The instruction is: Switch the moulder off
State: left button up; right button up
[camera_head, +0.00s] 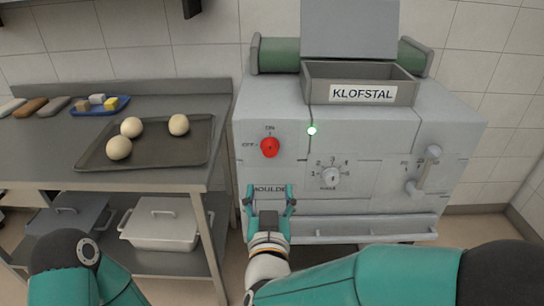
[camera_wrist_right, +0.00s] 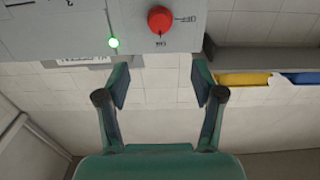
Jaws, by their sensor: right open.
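The moulder (camera_head: 345,210) is a pale grey machine with a green roller and a KLOFSTAL sign. Its red knob (camera_head: 269,147) sits at the upper left of the front, with ON marked above and OFF to the left. Which way the knob points is too small to tell. A green lamp (camera_head: 312,131) right of the knob is lit. My right gripper (camera_head: 269,196) is open and empty, below the knob in front of the MOULDER label. In the wrist view, which is upside down, the knob (camera_wrist_right: 160,20) lies beyond the open fingers (camera_wrist_right: 160,85). My left gripper is out of view.
A numbered dial (camera_head: 331,177) and a lever (camera_head: 425,170) are right of the knob. A ledge (camera_head: 345,232) juts out low on the machine. The steel table (camera_head: 222,110) on the left holds a dark tray (camera_head: 92,158) with dough balls.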

aim_at(270, 151)
jog(key=w+p, duration=0.2)
jog(key=w, duration=1.3)
jog(key=shift+w+f+p, duration=0.1)
jog(key=shift+w+p, duration=0.2)
jog(key=c, duration=1.1)
